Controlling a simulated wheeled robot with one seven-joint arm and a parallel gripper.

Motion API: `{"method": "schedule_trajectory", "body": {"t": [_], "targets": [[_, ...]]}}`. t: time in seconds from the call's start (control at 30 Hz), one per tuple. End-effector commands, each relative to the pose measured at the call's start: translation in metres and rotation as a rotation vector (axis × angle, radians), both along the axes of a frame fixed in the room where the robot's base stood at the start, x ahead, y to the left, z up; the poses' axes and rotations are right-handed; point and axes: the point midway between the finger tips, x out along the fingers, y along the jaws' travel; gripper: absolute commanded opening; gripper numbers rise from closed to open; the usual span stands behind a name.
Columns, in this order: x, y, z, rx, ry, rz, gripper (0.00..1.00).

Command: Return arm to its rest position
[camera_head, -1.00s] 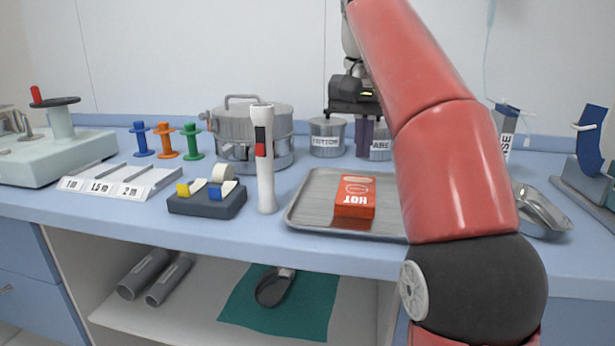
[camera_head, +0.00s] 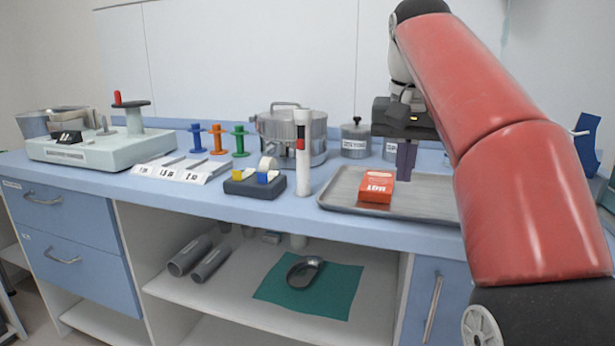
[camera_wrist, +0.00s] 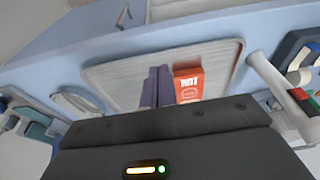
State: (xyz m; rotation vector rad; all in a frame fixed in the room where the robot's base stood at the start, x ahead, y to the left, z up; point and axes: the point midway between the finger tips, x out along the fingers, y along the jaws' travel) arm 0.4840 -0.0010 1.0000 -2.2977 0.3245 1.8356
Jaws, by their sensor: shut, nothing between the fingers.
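My gripper (camera_head: 406,160) is shut and empty, its purple-grey fingers pointing down over the metal tray in the head view. In the wrist view the shut fingers (camera_wrist: 155,88) also show, beside the red box. My red arm fills the right side of the head view and hides part of the tray and counter. The red box (camera_head: 376,187) lies on the left part of the metal tray (camera_head: 335,199). It also shows in the wrist view (camera_wrist: 189,84), just right of the fingers. I cannot tell the exact height of the fingers above the tray.
A white cylinder (camera_head: 303,165) stands upright left of the tray. A steel pot (camera_head: 315,138) and a lidded canister (camera_head: 355,141) stand behind. A dark block (camera_head: 240,186) with coloured pieces is farther left. The shelf below holds a green cloth (camera_head: 335,290).

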Motion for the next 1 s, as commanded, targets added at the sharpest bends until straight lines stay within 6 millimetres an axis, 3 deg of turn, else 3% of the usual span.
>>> {"method": "schedule_trajectory", "body": {"t": [0.27, 0.47, 0.67, 0.9, 1.0], "targets": [[-0.023, -0.002, -0.016, 0.000, -0.035, 0.045, 0.00], [-0.053, -0.003, -0.045, -0.004, -0.079, 0.096, 0.00], [-0.106, -0.002, -0.108, -0.013, -0.147, 0.169, 0.00], [-0.172, 0.000, -0.205, -0.030, -0.225, 0.245, 0.00], [-0.191, 0.000, -0.237, -0.038, -0.248, 0.264, 0.00]]}}
